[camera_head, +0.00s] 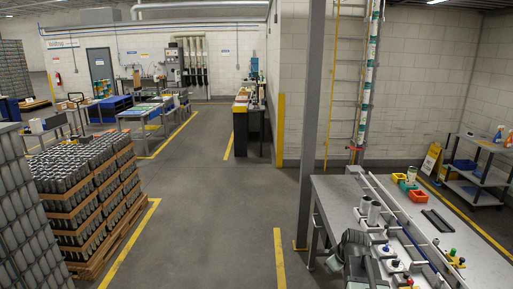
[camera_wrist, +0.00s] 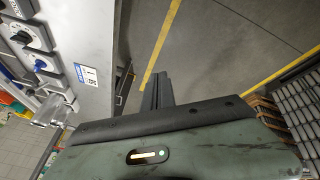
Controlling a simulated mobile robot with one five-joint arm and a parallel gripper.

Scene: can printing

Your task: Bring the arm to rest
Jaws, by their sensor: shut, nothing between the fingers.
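My gripper (camera_wrist: 158,90) shows in the wrist view as two dark fingers lying together beyond a black edge and a greenish wrist housing. The fingers are shut with nothing between them, over the grey floor beside a bench. In the head view my grey arm shows at the lower right, at the near left side of the workbench (camera_head: 338,196). Its fingertips cannot be made out there.
A control panel with knobs (camera_wrist: 38,50) is close on the left in the wrist view. A grey post (camera_head: 311,120) stands behind the bench. Stacked cans (camera_head: 85,190) fill the left; the middle aisle is clear.

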